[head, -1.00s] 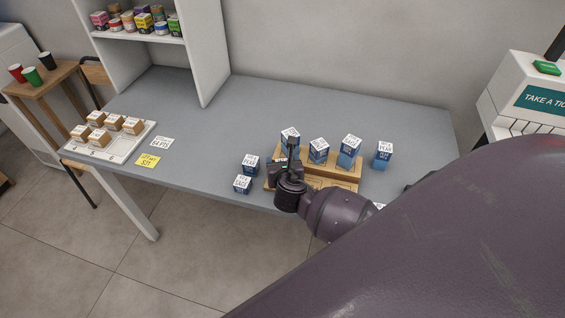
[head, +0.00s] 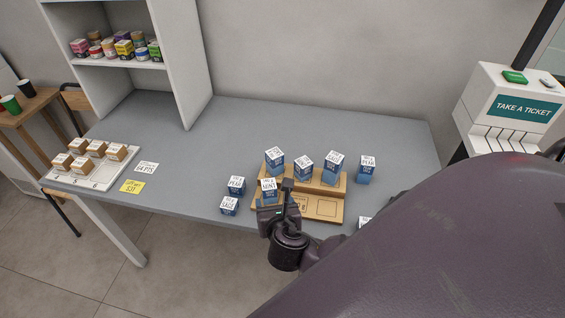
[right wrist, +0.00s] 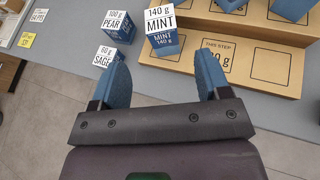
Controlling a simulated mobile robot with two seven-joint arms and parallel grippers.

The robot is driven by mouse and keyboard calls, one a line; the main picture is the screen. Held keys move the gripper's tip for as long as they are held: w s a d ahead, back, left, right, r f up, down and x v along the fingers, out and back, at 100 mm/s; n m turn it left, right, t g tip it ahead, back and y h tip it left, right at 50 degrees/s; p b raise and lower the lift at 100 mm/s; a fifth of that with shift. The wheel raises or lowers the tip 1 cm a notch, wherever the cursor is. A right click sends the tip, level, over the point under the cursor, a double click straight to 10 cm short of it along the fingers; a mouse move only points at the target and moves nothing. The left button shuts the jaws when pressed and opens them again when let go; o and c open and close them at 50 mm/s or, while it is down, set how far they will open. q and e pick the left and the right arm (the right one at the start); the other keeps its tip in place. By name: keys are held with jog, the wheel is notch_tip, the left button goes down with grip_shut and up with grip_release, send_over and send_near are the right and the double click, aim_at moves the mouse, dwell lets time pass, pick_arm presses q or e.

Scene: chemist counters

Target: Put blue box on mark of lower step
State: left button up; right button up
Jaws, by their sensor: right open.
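A blue box with a white top, labelled 140 g MINT (head: 267,190), stands upright at the left end of the lower step (head: 334,210) of a wooden stand. It shows large in the right wrist view (right wrist: 161,31). The lower step carries a "this step" print and a square outlined mark (right wrist: 271,65) right of the box. My right gripper (head: 275,208) is open just in front of the mint box. In the right wrist view its two fingers (right wrist: 164,75) are apart with nothing between them; the box is beyond their tips. My left gripper is out of view.
Blue PEAR (head: 236,186) and SAGE (head: 228,206) boxes stand on the counter left of the stand. Several blue boxes stand along the upper step (head: 318,184), another right of it (head: 366,169). The counter's middle is clear.

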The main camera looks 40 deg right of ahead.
jog(key=s+f+m+y, duration=0.2)
jog(key=s+m, duration=0.3)
jog(key=m, duration=0.9)
jog(key=s+f+m+y, duration=0.3)
jog(key=s+f+m, duration=0.2)
jog(key=m, duration=1)
jog(key=shift+s+d+f+y, duration=0.25)
jog(key=shift+s+d+y, duration=0.05)
jog(key=shift+s, duration=0.15)
